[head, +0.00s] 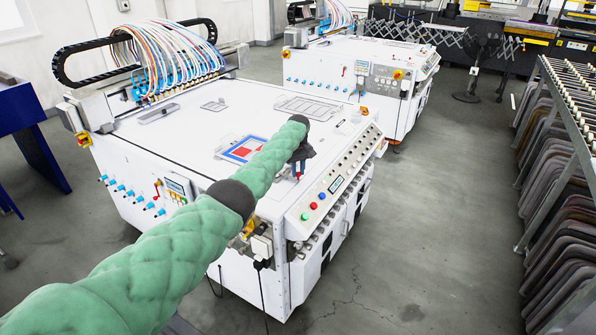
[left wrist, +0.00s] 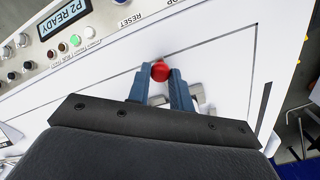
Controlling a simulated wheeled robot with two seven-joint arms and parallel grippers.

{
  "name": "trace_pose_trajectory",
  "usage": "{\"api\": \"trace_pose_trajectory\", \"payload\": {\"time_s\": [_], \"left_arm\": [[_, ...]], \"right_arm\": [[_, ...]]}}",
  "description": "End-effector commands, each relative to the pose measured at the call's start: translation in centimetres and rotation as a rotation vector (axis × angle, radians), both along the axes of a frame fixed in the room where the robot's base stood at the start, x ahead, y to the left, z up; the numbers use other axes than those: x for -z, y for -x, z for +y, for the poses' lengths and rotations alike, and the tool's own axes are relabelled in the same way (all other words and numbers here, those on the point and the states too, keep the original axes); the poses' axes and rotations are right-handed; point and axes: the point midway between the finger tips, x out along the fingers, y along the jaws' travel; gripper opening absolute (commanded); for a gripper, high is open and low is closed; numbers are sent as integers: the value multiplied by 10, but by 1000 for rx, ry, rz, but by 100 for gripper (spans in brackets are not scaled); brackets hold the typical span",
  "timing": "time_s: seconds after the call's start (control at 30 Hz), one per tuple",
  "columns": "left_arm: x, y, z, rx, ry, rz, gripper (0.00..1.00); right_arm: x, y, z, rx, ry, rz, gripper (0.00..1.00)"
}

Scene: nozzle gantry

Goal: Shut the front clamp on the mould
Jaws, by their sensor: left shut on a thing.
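My left gripper (head: 299,168) is over the front part of the near white machine, beside its sloping button panel. In the left wrist view its two blue fingers (left wrist: 160,78) are shut on a red round knob (left wrist: 160,71), which looks like the handle tip of the front clamp. Grey metal clamp parts (left wrist: 168,100) show low between and beside the fingers, mostly hidden. A flat red, blue and white piece (head: 243,150), perhaps the mould, lies on the machine top behind my arm. I cannot tell how far the clamp is closed. My right gripper is not in view.
The button panel (head: 335,185) rises right beside my gripper; its display reads "P2 READY" in the left wrist view (left wrist: 63,18). A gantry with coloured hoses (head: 165,55) spans the machine's back. A second white machine (head: 370,65) stands behind. A rack (head: 560,150) lines the right; floor between is clear.

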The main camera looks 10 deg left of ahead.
Motion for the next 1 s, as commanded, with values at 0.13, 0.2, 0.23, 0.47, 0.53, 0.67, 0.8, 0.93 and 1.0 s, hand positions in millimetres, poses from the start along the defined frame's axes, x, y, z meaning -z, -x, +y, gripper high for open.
{"api": "trace_pose_trajectory", "payload": {"time_s": [0.13,0.2,0.23,0.47,0.53,0.67,0.8,0.93,1.0], "left_arm": [[-3,-2,0,1,1,-6,39],[-3,-1,0,1,0,-5,43],[-2,-1,0,1,1,-4,43],[-3,-1,0,1,0,-3,43],[-6,-1,0,1,1,-4,43],[-20,-2,0,0,2,-6,43],[-42,-2,0,2,0,-5,43],[-60,-2,-1,2,1,-6,43],[-68,-2,-1,2,1,-4,43]], "right_arm": [[1,2,-1,0,2,4,36],[2,3,-1,0,1,5,36],[2,3,-1,0,1,5,36],[3,3,4,2,-4,5,36],[3,3,6,3,-5,7,36],[-1,-3,10,4,-8,11,36],[-19,-8,16,7,-14,17,36],[-31,-13,19,9,-18,24,36],[-36,-14,21,10,-18,27,36]]}}
